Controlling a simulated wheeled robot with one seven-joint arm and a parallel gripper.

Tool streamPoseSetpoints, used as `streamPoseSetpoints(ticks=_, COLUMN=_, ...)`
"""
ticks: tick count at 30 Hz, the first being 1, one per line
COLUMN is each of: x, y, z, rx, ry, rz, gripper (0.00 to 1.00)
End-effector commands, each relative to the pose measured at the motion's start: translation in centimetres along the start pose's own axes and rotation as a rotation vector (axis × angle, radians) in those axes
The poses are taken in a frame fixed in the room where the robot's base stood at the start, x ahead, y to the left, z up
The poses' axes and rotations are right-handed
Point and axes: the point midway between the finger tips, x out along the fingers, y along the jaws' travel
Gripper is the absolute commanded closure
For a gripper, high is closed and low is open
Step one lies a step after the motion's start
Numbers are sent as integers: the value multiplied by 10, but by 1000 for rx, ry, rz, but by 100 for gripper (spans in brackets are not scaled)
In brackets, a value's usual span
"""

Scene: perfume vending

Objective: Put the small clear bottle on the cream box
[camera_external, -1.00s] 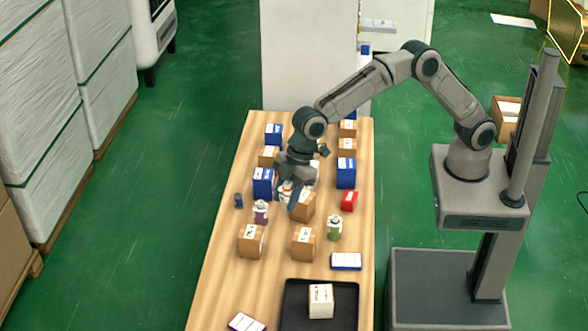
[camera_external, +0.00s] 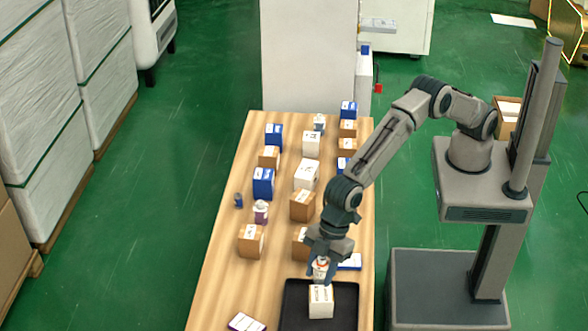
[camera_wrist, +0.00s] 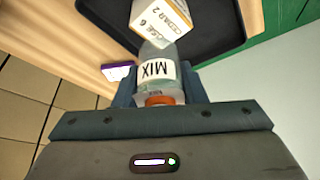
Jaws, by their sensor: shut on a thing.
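My gripper (camera_external: 320,265) is shut on the small clear bottle (camera_external: 320,268), which has a white label and an orange cap. The cream box (camera_external: 320,302) stands on the black tray (camera_external: 346,291). The bottle is directly above the box in the outside view; I cannot tell whether they touch. In the wrist view the cream box (camera_wrist: 163,20) shows just beyond the bottle's far end, with the tray (camera_wrist: 205,40) around it.
Brown boxes (camera_external: 251,241), blue boxes (camera_external: 263,183) and white boxes (camera_external: 306,175) stand on the wooden table (camera_external: 222,272) behind the tray. A purple bottle (camera_external: 261,212) stands among them. The tray is clear around the cream box.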

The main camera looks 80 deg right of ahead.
Motion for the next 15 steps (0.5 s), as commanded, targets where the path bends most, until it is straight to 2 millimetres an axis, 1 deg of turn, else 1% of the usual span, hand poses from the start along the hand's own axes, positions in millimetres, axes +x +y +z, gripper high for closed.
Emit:
streamPoseSetpoints(ticks=1, x=2, y=-3, z=-2, rx=-1, ry=0, rz=0, gripper=85)
streamPoseSetpoints(ticks=5, x=8, y=-5, z=-2, rx=0, ry=-1, rz=1, gripper=85)
streamPoseSetpoints(ticks=8, x=18, y=-5, z=2, rx=1, ry=-2, rz=1, gripper=85)
streamPoseSetpoints(ticks=12, x=37, y=-6, z=11, rx=1, ry=-4, rz=0, gripper=85)
streamPoseSetpoints(ticks=15, x=43, y=-6, z=12, rx=0, ry=0, rz=0, gripper=85)
